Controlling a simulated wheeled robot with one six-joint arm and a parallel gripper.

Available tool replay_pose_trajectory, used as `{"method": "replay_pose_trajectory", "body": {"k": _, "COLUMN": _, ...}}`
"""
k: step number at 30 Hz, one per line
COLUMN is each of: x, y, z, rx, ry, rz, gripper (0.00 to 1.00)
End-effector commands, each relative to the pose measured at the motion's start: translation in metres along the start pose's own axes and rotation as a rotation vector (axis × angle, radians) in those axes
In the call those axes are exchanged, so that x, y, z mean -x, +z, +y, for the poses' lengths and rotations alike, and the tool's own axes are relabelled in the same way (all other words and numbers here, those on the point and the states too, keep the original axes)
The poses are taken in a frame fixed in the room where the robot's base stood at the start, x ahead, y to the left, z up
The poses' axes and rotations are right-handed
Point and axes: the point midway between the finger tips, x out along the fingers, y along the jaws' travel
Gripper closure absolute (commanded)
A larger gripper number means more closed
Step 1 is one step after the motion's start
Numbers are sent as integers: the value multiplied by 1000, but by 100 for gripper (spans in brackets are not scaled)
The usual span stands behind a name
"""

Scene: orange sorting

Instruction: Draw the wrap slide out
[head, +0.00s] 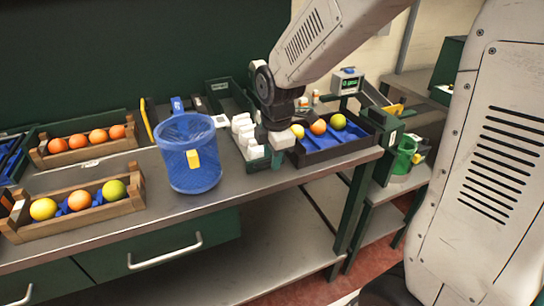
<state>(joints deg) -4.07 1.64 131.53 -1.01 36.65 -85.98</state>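A narrow green holder (259,167) with several white pieces (243,129) in it stands near the front edge of the bench. It may be the wrap slide, but I cannot tell for sure. My gripper (279,152) points down at the holder's right front end, close to a small teal part there. Its fingers are small and partly merge with what is behind them, so I cannot tell whether they are open, shut or touching the holder. My wrist and arm hide part of the bench behind.
A blue mesh basket (190,172) with a yellow tag stands left of the holder. A dark tray (345,149) with several fruits is close on the right. Wooden crates of fruit (78,212) (85,143) stand at left. The bench front (225,197) between is clear.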

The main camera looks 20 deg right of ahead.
Motion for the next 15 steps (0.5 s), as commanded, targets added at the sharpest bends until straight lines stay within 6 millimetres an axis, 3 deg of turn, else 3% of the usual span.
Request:
{"method": "replay_pose_trajectory", "body": {"k": 9, "x": 54, "y": 0, "z": 0, "rx": -1, "ry": 4, "rz": 0, "gripper": 66}}
{"method": "replay_pose_trajectory", "body": {"k": 15, "x": 70, "y": 0, "z": -1, "rx": -1, "ry": 1, "rz": 0, "gripper": 66}}
